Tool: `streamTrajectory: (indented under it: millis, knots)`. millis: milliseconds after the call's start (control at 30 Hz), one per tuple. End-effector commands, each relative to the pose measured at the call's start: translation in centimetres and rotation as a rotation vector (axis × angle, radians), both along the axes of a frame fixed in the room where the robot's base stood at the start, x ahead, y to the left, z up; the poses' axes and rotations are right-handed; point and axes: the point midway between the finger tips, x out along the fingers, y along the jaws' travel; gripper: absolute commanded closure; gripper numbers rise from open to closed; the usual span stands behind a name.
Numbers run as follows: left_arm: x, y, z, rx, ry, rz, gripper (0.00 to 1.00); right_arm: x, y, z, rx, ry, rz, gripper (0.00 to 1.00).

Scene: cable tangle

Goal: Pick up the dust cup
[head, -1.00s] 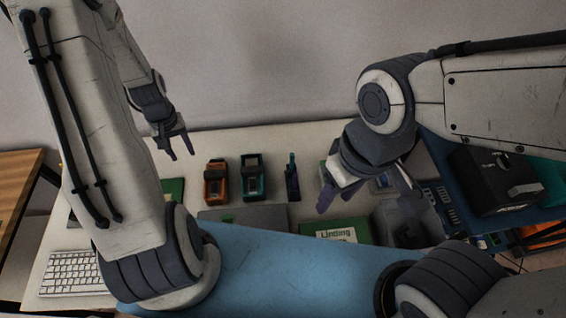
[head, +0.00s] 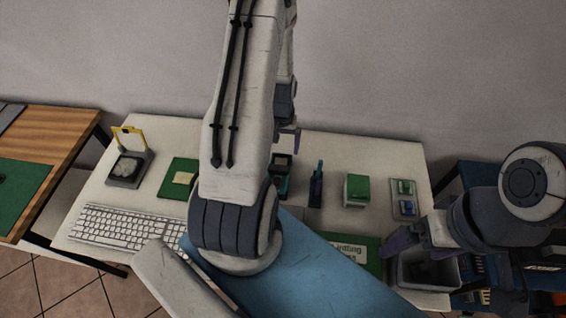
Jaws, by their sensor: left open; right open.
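I cannot pick out a dust cup for certain. A grey open-topped container (head: 428,272) stands at the desk's front right, partly hidden by my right gripper. My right gripper (head: 408,242) is open, with its fingers over or beside that container's back edge; I cannot tell if they touch it. My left gripper (head: 289,137) is open above the back of the desk, seen small and partly behind my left arm. Below it in the picture stands a teal and black device (head: 281,167), partly hidden by that arm.
The desk also holds a keyboard (head: 128,226), a hinged yellow-framed stand (head: 128,158), a green pad (head: 176,180), a dark upright tool (head: 316,185), a green-and-white block (head: 357,190) and a tray with green pieces (head: 404,198). A wooden table (head: 62,134) stands left.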

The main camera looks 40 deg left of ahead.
Motion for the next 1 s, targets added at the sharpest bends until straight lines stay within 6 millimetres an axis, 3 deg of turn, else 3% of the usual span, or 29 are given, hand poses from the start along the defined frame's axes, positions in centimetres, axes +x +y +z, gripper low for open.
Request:
streamTrajectory:
  millis: [267, 600, 900, 967, 1000]
  knots:
    - [-0.2, 0.0, -1.7, -0.002, 0.003, 0.000, 0.03, 0.0, 0.0, 1.0, 0.000, 0.000, 0.000, 0.04]
    - [-0.3, 0.0, -5.6, 0.000, 0.000, -0.002, 0.03, 0.0, 0.0, 2.5, 0.000, 0.000, 0.002, 0.04]
    - [-0.3, 0.0, -6.1, 0.001, -0.002, -0.002, 0.03, 0.0, 0.0, 2.4, 0.000, 0.000, 0.002, 0.04]
    - [-0.3, 0.0, -6.1, 0.001, -0.002, -0.002, 0.22, 0.0, 0.0, 2.4, 0.000, 0.000, 0.002, 0.04]
    - [-0.3, 0.0, -6.1, 0.001, -0.001, -0.002, 0.37, 0.0, 0.0, 2.4, 0.000, 0.000, 0.002, 0.04]
